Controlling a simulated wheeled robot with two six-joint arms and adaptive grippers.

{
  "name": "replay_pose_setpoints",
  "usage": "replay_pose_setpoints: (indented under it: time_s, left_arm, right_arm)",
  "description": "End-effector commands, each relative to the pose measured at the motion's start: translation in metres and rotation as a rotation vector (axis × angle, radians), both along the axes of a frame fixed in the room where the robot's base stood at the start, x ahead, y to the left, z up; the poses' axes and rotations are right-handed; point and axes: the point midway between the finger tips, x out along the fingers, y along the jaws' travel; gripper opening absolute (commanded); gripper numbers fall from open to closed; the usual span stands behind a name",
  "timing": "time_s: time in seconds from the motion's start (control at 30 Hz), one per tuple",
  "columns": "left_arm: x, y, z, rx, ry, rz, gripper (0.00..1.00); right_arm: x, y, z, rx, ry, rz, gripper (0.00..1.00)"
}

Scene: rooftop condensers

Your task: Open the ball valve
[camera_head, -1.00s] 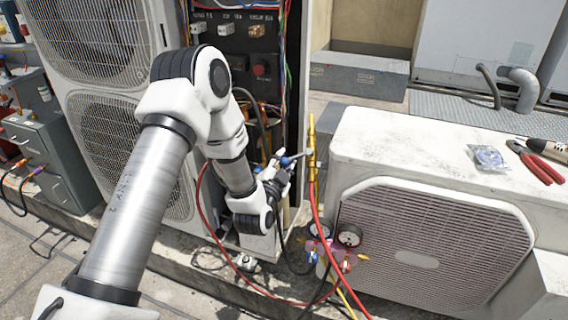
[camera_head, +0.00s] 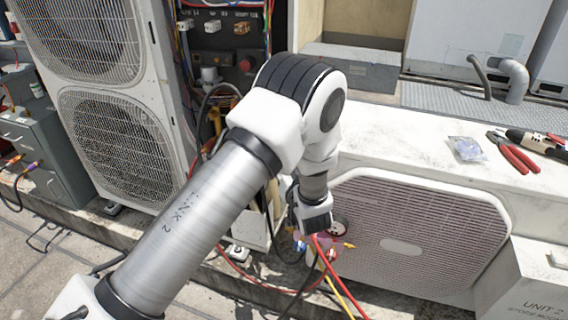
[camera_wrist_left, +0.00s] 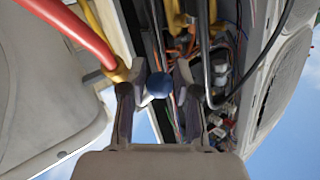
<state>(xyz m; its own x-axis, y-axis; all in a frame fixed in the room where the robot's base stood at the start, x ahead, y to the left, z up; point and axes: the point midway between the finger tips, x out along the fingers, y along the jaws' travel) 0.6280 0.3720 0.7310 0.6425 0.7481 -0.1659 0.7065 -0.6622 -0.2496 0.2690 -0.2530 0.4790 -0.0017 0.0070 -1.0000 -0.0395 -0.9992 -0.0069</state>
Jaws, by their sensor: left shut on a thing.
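In the left wrist view my left gripper (camera_wrist_left: 160,90) is closed around a round blue knob (camera_wrist_left: 159,84), which looks like the end of the valve's handle. The knob sits between both fingertips. A brass fitting (camera_wrist_left: 118,72) with a thick red hose (camera_wrist_left: 68,28) lies to the left of the fingers. The red hose (camera_head: 325,258) shows just below my wrist. How far the handle is turned cannot be seen. My right gripper is not in view.
A tall condenser (camera_head: 118,140) stands left beside an open electrical panel (camera_head: 222,50). A low white condenser (camera_head: 415,240) stands right, with red-handled pliers (camera_head: 513,155) and a small plastic packet (camera_head: 466,149) on top. Gauges, hoses and wires crowd the area around my wrist.

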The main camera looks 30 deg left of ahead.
Motion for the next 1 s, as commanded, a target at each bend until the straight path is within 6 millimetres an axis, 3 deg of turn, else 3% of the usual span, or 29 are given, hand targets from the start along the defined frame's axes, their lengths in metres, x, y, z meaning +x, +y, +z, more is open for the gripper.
replay_pose_setpoints:
  time_s: [0.63,0.67,0.73,1.0]
  left_arm:
    - [0.0003,-0.0002,0.0007,-0.041,-0.014,0.048,0.00]
    - [0.0004,-0.0003,0.0007,-0.041,-0.014,0.048,0.34]
    - [0.0004,-0.0003,0.0007,-0.042,-0.014,0.047,0.57]
    - [0.0007,-0.0007,0.0001,-0.042,-0.012,0.045,0.57]
  right_arm:
    - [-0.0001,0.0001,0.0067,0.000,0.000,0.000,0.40]
    - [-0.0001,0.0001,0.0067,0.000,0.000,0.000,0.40]
    - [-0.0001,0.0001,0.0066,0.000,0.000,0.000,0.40]
    - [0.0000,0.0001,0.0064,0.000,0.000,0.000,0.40]
